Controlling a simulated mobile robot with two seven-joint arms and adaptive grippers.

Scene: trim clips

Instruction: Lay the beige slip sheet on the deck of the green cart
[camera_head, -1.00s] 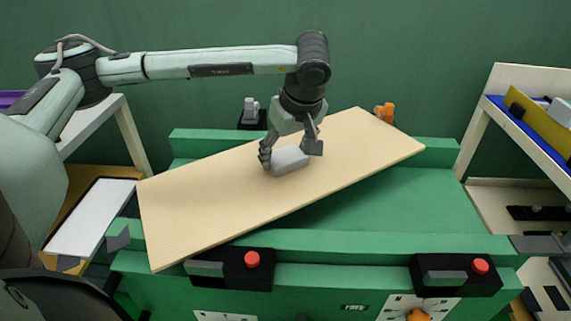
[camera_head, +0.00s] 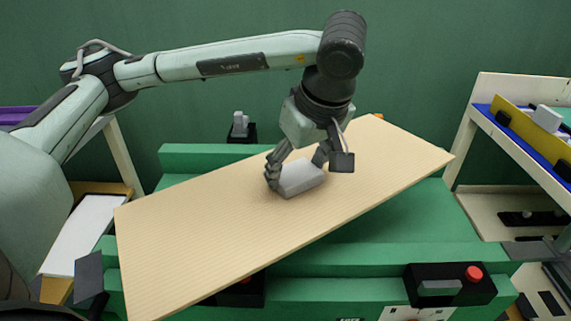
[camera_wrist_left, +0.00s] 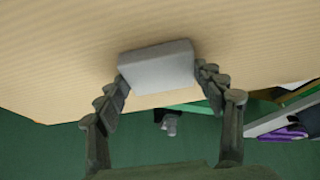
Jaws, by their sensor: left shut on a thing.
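The beige slip sheet (camera_head: 210,235) is a large flat board with a grey block handle (camera_head: 300,178) on its top. My left gripper (camera_head: 297,172) is shut on that handle, and its fingers sit on both sides of the handle (camera_wrist_left: 157,68) in the left wrist view. The sheet is held above the green cart (camera_head: 400,225), turned at an angle to it. Its left end overhangs the cart's front left and its right corner reaches over the back right. The sheet hides much of the deck. My right gripper is not seen.
A black unit with a red button (camera_head: 450,285) is on the cart's front right; another is mostly hidden under the sheet. A grey clamp (camera_head: 240,127) stands at the back. Shelving with a blue tray and yellow board (camera_head: 525,122) is at right, and a white panel (camera_head: 85,235) at left.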

